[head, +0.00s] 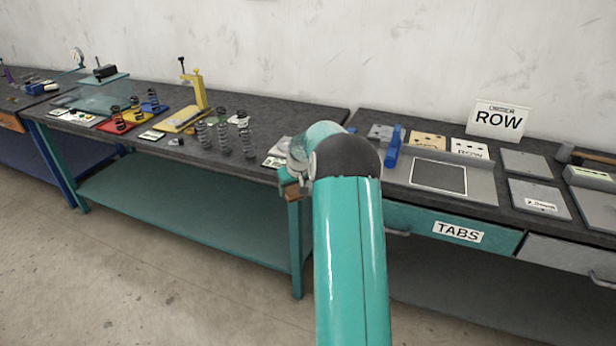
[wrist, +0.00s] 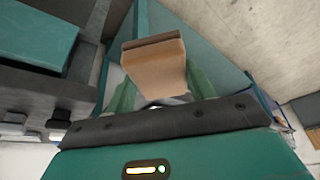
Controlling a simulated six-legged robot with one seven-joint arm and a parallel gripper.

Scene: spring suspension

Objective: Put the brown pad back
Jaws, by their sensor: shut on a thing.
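The brown pad (wrist: 155,66) shows in the wrist view as a tan-brown block with a darker top edge. My gripper (wrist: 160,88) is shut on it, with a green finger on each side. In the head view, a small brown part of the pad (head: 293,192) shows below my gripper (head: 290,180), by the front corner of the middle bench. My arm hides much of the gripper and pad there. The pad appears held clear of the bench top, though its exact height is hard to tell.
The middle bench (head: 290,118) carries several springs, coloured trays and a yellow press (head: 198,92). The right bench (head: 400,190) has a framed dark panel (head: 438,177), a blue upright piece (head: 393,148), a ROW sign (head: 499,120) and grey plates. A TABS drawer (head: 455,232) is below.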

